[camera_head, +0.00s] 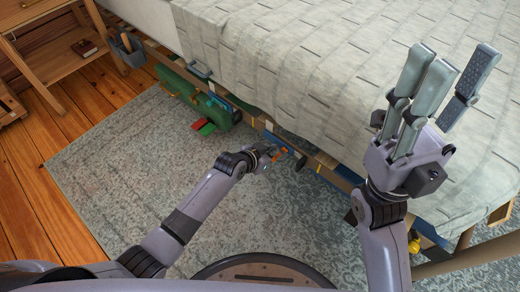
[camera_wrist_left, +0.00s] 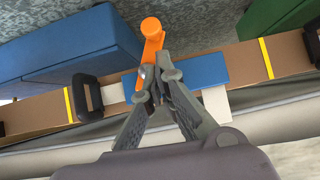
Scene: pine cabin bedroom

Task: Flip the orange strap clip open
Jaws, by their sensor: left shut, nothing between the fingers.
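The orange strap clip (camera_wrist_left: 152,42) shows in the left wrist view as a lever with a round knob at its far end. Its lower end is at a blue band (camera_wrist_left: 198,72) across a brown surface. My left gripper (camera_wrist_left: 156,80) is shut and empty, its fingertips at the clip's lower end; whether they touch it I cannot tell. My right gripper (camera_head: 450,88) is open and empty above the bed.
A blue case (camera_wrist_left: 80,45) and a green case (camera_wrist_left: 275,14) flank the clip, and a black handle (camera_wrist_left: 87,98) is at its left. The bed (camera_head: 290,60) stands behind. The patterned rug (camera_head: 120,170) is clear at left.

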